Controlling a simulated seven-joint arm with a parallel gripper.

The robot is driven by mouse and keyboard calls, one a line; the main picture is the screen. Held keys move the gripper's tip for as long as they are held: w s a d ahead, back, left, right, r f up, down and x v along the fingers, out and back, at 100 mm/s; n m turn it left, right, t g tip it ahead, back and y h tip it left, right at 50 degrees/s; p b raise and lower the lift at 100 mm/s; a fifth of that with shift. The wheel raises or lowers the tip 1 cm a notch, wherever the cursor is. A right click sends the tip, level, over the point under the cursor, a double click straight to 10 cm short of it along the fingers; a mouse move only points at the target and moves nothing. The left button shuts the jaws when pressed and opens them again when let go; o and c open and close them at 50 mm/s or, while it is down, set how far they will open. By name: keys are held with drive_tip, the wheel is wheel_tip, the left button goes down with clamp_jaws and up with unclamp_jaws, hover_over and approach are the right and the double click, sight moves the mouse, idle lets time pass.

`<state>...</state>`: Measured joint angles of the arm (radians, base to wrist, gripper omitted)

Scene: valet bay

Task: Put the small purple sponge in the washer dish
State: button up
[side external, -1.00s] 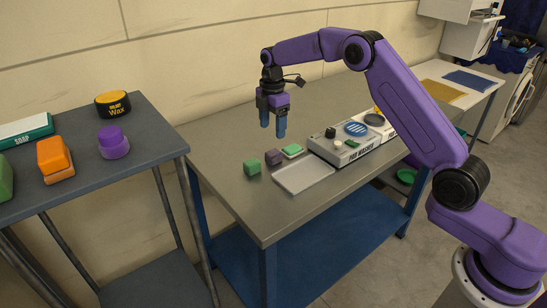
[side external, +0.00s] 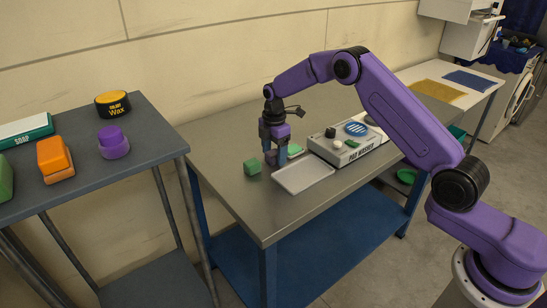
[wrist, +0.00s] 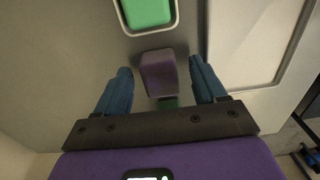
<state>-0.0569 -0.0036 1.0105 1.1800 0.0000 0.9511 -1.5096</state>
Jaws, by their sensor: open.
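The small purple sponge (wrist: 158,73) is a block on the metal table. In the wrist view it lies between the two blue fingers of my gripper (wrist: 160,68), with a gap on each side. My gripper (side external: 275,160) is open and low over the table; in the side view its fingers mostly hide the sponge. The grey pad washer (side external: 345,147) stands to the right. On its top is a round blue-and-white striped dish (side external: 356,128).
A green block (side external: 252,167) sits just left of my gripper. A small pale dish holding a green pad (wrist: 148,12) is close by. An empty shallow tray (side external: 303,175) lies in front. Bare table lies behind and left.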

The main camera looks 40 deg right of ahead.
drive_tip(key=c, duration=1.2)
